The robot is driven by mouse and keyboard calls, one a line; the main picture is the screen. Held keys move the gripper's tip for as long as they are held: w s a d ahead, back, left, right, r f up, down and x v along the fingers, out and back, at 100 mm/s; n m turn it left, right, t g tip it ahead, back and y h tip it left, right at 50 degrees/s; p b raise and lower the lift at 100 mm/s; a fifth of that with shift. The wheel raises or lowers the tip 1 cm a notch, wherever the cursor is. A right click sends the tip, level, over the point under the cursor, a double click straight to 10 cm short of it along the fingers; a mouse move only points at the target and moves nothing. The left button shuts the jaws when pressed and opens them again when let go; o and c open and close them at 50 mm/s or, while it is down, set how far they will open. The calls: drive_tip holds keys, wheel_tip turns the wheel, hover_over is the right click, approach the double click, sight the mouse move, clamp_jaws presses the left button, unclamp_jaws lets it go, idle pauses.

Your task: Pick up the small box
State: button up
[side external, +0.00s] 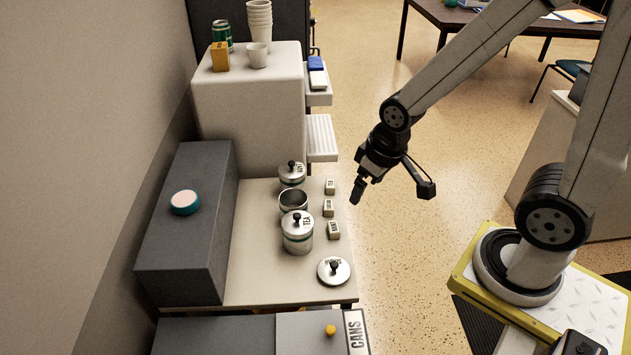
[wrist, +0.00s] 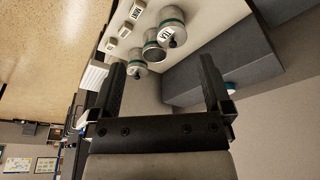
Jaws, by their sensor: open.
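A small orange-yellow box (side external: 220,57) stands on top of the white cabinet (side external: 248,100), left of a white cup. Several small pale label blocks (side external: 333,230) stand along the right edge of the counter; they also show at the top of the wrist view (wrist: 125,31). I cannot tell from the pictures which of these is meant as the small box. My gripper (side external: 357,190) hangs in the air just right of the counter edge, pointing down. In the wrist view its two fingers (wrist: 161,66) are wide apart with nothing between them. The orange-yellow box is not visible in the wrist view.
Beside the label blocks stand a TEA canister (side external: 298,234), an open canister (side external: 293,202) and another lidded one (side external: 292,174). A loose lid (side external: 334,270) lies at the front. A green can (side external: 221,35), a cup (side external: 257,56) and stacked cups (side external: 259,22) crowd the cabinet top.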

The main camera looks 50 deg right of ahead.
drive_tip(key=n+t, duration=0.4)
drive_tip(key=t, duration=0.2)
hover_over(329, 208)
drive_tip(key=w+d, duration=0.1)
drive_tip(key=d, duration=0.1)
wheel_tip(329, 208, down, 10)
drive_tip(key=s+d+f+n+y, duration=0.2)
drive_tip(key=f+y, duration=0.2)
drive_tip(key=f, duration=0.4)
drive_tip(key=s+d+f+n+t+y, duration=0.1)
drive_tip(key=s+d+f+n+y, duration=0.1)
drive_tip(key=f+y, duration=0.3)
wheel_tip(329, 208, down, 3)
drive_tip(key=shift+s+f+t, duration=0.2)
drive_tip(key=shift+s+t, duration=0.1)
drive_tip(key=shift+s, duration=0.4)
drive_tip(key=shift+w, duration=0.1)
drive_tip(key=shift+x, duration=1.25)
